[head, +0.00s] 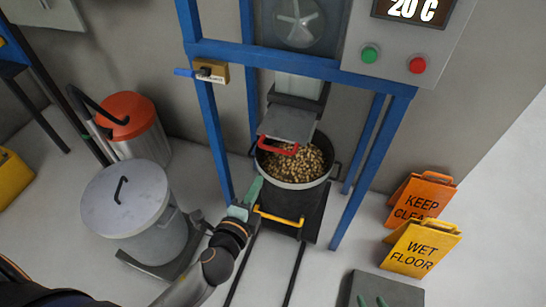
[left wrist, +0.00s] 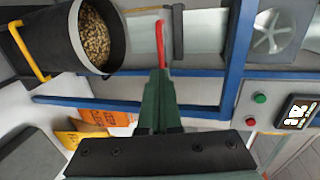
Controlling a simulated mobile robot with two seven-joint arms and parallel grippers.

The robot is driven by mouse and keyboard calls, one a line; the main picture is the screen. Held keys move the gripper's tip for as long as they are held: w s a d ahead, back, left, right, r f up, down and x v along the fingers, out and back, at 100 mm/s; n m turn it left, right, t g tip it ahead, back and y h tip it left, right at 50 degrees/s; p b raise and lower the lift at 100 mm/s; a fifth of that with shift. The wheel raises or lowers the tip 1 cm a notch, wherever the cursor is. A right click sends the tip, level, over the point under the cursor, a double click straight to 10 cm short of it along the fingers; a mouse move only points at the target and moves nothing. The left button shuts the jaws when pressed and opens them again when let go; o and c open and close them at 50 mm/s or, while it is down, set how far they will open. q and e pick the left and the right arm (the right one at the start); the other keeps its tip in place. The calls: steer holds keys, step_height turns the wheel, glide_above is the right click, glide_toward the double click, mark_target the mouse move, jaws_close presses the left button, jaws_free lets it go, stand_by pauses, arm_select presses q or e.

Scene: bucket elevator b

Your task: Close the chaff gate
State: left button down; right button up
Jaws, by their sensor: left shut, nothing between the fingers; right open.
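A grey sloping plate (head: 288,124) with a red handle (head: 293,150) juts out above the bucket; I cannot tell if it is the chaff gate. A lever with a blue grip (head: 184,72) sits on a small yellow labelled box (head: 211,71) on the blue post; its label is too small to read. My left gripper (head: 256,187) is shut and empty beside the bucket's left rim. In the left wrist view the red handle (left wrist: 159,34) lies just beyond its green fingertips (left wrist: 160,76).
A black bucket (head: 318,196) of brown pellets with a yellow handle stands under the plate, inside the blue frame (head: 208,140). A lidded grey bin (head: 126,200) and an orange-topped canister (head: 128,118) stand left. Floor signs (head: 421,248) stand right. A control panel (head: 393,58) hangs above.

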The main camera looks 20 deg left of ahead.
arm_select(q)
glide_toward(281, 137)
steer(key=shift+w+f, duration=0.75)
steer(key=shift+f, duration=0.2)
arm_select(e)
steer(key=shift+r, duration=0.15)
arm_select(q)
steer(key=x, duration=0.2)
steer(key=r+b+x, duration=0.1)
steer(key=x, duration=0.4)
steer(key=shift+w+r+b, duration=0.25)
steer(key=shift+w+b, duration=0.05)
steer(key=shift+b, duration=0.1)
steer(key=shift+r+x, duration=0.25)
steer(key=shift+x, duration=1)
steer(key=shift+w+r, duration=0.15)
steer(key=shift+r, duration=0.2)
arm_select(e)
steer(key=shift+d+x, duration=0.2)
steer(key=shift+x, duration=1)
steer(key=shift+s, duration=0.2)
